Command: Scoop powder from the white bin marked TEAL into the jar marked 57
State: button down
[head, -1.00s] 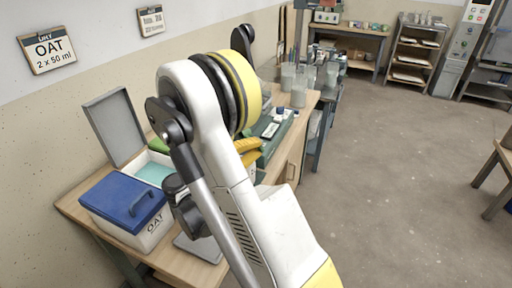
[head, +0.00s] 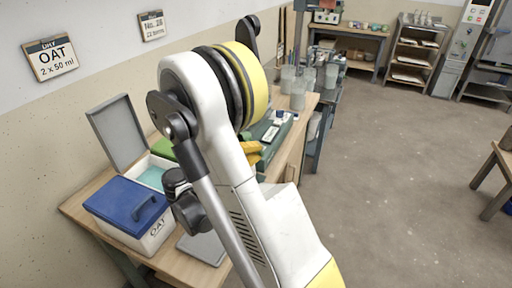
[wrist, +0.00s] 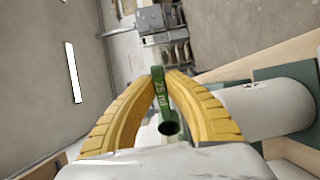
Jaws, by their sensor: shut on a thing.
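An open white bin (head: 162,161) with teal powder (head: 151,178) stands on the bench in the head view, its grey lid (head: 117,133) raised. Its marking is hidden. My gripper (wrist: 160,76) has yellow fingers shut on the handle of a green scoop (wrist: 159,100), which bears a ml marking. Whether the scoop holds powder does not show. In the head view my arm hides most of the gripper. Several cloudy clear jars (head: 298,95) stand farther along the bench; no number 57 is readable on them.
A white bin marked OAT (head: 155,238) with a blue lid (head: 128,205) stands in front of the open bin. A wall sign (head: 50,60) reads OAT 2 x 50 ml. A grey plate (head: 203,247) lies on the bench (head: 95,195).

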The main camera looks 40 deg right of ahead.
jog(key=shift+r+y+p, duration=0.45)
jog(key=shift+y+p, duration=0.7)
jog(key=shift+p, duration=0.7)
jog(key=shift+r+y+p, duration=0.45)
jog(key=shift+y+p, duration=0.7)
jog(key=shift+p, duration=0.65)
jog(key=y+p, duration=0.2)
jog(key=p, duration=0.1)
jog(key=r+y+p, duration=0.1)
jog(key=y+p, duration=0.1)
jog(key=p, duration=0.1)
jog(key=shift+r+t, duration=0.1)
jog(key=shift+t, duration=0.3)
jog(key=y+p, duration=0.2)
jog(key=r+y+p, duration=0.1)
jog(key=y+p, duration=0.1)
jog(key=y, duration=0.1)
jog(key=shift+d+r+t, duration=0.15)
jog(key=shift+r+t, duration=0.05)
jog(key=shift+t, duration=0.1)
jog(key=shift+r+y+p, duration=0.1)
jog(key=shift+y+p, duration=0.3)
jog(key=shift+y, duration=0.7)
jog(key=shift+a, duration=0.2)
